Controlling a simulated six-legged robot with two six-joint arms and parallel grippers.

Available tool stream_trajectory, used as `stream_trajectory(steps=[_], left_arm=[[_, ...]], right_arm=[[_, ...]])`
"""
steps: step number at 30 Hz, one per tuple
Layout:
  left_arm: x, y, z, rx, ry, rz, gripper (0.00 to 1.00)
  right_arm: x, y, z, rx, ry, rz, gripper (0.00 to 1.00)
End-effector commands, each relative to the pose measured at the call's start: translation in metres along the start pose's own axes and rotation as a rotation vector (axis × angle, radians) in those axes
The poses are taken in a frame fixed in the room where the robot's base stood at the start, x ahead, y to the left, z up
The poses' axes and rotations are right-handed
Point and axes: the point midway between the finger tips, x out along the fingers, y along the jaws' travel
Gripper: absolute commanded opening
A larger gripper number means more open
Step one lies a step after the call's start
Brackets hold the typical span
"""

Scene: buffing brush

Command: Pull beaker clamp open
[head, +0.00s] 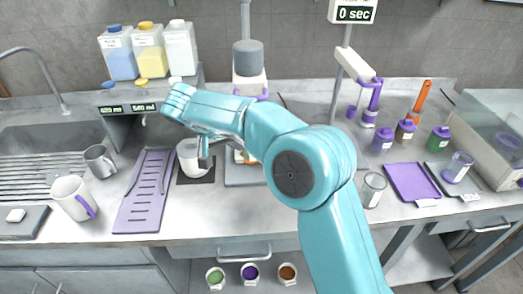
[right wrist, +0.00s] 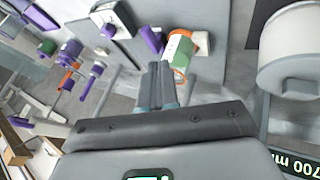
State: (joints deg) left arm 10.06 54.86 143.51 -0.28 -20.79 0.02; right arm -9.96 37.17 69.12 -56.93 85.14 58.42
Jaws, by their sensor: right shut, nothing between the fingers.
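Purple clamp-like parts (head: 262,95) show under the grey-topped device at the back middle, partly hidden behind my right arm. Purple parts (right wrist: 150,38) also show beyond my fingers in the right wrist view. I cannot tell for sure which part is the beaker clamp. My right gripper (head: 204,160) hangs beside the white beaker (head: 188,155) in the head view. In the right wrist view its fingers (right wrist: 160,70) are shut together with nothing between them, apart from the purple parts. An orange and green thing (right wrist: 180,50) is just past the fingertips. My left gripper is not in view.
A purple slotted rack (head: 143,200), a grey mug (head: 98,158) and a white mug (head: 70,197) stand on the left. A timer stand (head: 345,90) with another purple clamp (head: 373,95), a glass (head: 373,188) and a purple tray (head: 412,182) are right of my arm.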

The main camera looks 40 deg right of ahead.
Motion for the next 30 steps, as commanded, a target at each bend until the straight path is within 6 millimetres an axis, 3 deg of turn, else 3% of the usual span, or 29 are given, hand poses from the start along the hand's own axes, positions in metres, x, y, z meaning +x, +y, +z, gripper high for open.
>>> stream_trajectory(steps=[14,30], left_arm=[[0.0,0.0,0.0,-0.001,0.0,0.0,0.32],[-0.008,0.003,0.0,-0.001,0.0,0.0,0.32]], right_arm=[[0.001,-0.005,0.004,-0.002,-0.001,0.001,0.0],[0.089,-0.001,0.0,-0.001,-0.002,0.001,0.0]])
